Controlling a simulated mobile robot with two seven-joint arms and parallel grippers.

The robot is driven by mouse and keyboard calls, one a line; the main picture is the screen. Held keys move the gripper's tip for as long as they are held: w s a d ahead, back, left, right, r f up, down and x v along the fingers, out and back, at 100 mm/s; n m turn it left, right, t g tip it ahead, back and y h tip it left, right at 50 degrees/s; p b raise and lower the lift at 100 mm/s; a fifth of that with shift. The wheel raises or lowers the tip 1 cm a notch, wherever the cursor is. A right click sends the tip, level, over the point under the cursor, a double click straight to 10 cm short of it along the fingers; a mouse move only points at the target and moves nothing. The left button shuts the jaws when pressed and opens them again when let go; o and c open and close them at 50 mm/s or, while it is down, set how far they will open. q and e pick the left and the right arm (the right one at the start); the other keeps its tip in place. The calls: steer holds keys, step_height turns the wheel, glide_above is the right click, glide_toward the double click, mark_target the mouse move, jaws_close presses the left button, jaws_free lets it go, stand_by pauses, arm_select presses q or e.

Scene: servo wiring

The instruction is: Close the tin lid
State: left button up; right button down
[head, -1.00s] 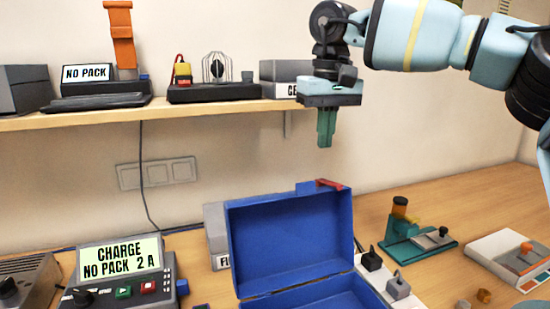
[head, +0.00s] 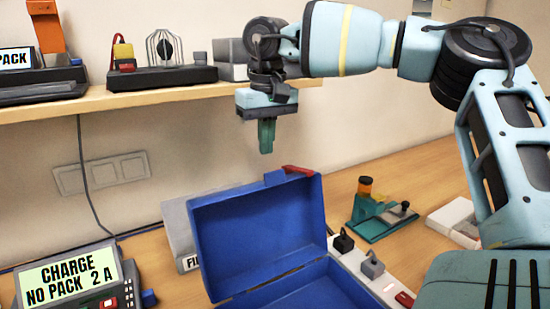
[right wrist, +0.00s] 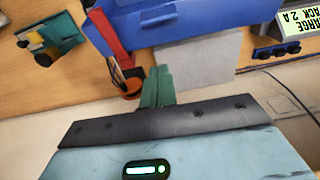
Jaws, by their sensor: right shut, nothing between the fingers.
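The blue tin (head: 300,297) stands open on the table in the head view, with its lid (head: 258,230) raised upright at the back. A red catch (head: 298,170) sits on the lid's top edge. My right gripper (head: 266,137) points down, shut and empty, above and behind the lid's top edge, apart from it. In the right wrist view the green fingers (right wrist: 157,88) are together, and the blue tin (right wrist: 190,20) with the red catch (right wrist: 108,35) lies beyond them. My left gripper is not in view.
A shelf (head: 150,100) with devices runs along the wall at left. A charger (head: 70,280) stands left of the tin, and a grey box (head: 178,235) behind it. A power strip (head: 375,280) and a green fixture (head: 380,215) are at its right.

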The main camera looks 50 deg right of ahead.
steer(key=s+f+p, duration=0.1)
steer(key=s+a+f, duration=0.1)
steer(key=s, duration=0.1)
steer(key=shift+f+p, duration=0.25)
steer(key=shift+p, duration=0.15)
steer(key=shift+s, duration=0.2)
steer(key=shift+a+f, duration=0.1)
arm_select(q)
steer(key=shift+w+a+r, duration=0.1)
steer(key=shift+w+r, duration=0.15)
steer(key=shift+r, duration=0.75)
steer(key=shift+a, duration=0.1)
